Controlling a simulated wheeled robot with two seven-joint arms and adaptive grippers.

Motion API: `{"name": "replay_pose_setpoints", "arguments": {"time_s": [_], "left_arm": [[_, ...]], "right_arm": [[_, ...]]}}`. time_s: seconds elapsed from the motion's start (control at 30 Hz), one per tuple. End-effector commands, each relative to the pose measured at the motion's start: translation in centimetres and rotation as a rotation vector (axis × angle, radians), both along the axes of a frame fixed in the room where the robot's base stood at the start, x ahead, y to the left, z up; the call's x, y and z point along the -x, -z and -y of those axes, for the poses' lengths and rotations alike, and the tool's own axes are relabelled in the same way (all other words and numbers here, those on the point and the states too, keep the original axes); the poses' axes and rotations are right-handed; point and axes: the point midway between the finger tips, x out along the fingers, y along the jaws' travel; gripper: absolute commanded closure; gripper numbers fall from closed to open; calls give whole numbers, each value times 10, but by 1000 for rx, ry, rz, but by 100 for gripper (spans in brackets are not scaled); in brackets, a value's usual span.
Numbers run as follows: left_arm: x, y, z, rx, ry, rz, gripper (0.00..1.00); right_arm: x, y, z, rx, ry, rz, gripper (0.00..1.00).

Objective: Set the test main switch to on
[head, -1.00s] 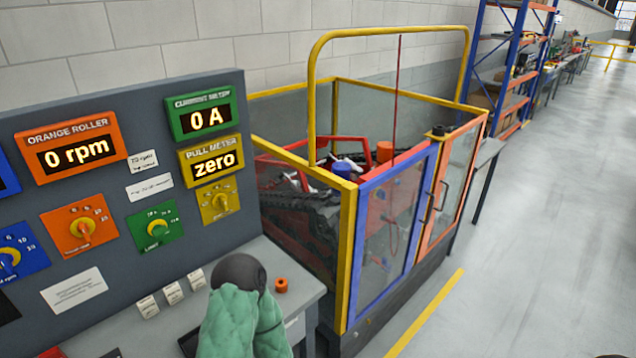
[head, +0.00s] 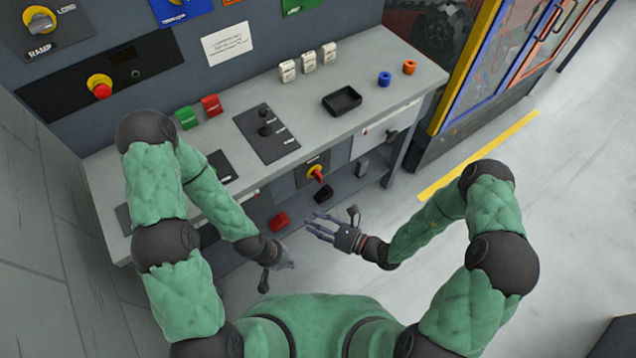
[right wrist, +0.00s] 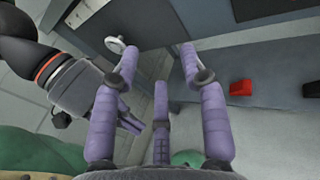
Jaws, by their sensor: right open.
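A rotary switch with a red handle (head: 318,175) on a yellow plate is set in the front panel below the desk top. It looks like the main switch, but I cannot read its label or setting. My right gripper (head: 316,228) is open and empty, in front of and below the switch, apart from it. Its spread purple fingers show in the right wrist view (right wrist: 150,48), with nothing between them. My left gripper (head: 283,264) is lower and to the left, near the right one; its fingers are too small to judge. The switch is not clearly visible in the right wrist view.
A red block (head: 279,220) and a black block (head: 323,192) lie below the desk top. The desk (head: 300,110) carries a black tray (head: 342,100), a lever plate (head: 266,132), and blue and orange rings. A red emergency-type knob (head: 101,89) is on the upright panel. Open floor lies right.

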Motion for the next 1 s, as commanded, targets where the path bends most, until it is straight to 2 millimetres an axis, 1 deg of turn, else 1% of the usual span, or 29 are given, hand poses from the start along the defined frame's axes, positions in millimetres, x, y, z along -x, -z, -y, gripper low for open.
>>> {"name": "replay_pose_setpoints", "arguments": {"time_s": [0.03, 0.1, 0.13, 0.23, 0.3, 0.37, 0.47, 0.57, 1.0], "left_arm": [[0, 8, 0, 0, 1, 0, 100], [0, 12, 0, 0, 1, 0, 100], [0, 13, 0, 0, 1, 0, 100], [0, 16, 0, 0, 0, 0, 100], [0, 17, 0, 0, 0, 0, 100], [0, 18, 0, 0, 0, 0, 100], [0, 20, 0, 0, 0, 0, 100], [0, 23, 0, 0, 0, 0, 100], [0, 43, 0, 0, 0, 0, 100]], "right_arm": [[-19, 7, 12, -21, 104, 13, 56], [-40, 9, 29, -42, 230, 38, 56], [-47, 9, 35, -48, 275, 46, 56], [-63, 11, 54, -58, 391, 73, 56], [-69, 11, 62, -61, 437, 84, 56], [-73, 12, 65, -60, 458, 90, 56], [-79, 12, 64, -61, 467, 93, 56], [-88, 12, 56, -60, 464, 95, 56], [-144, 12, 14, -61, 462, 93, 56]]}}
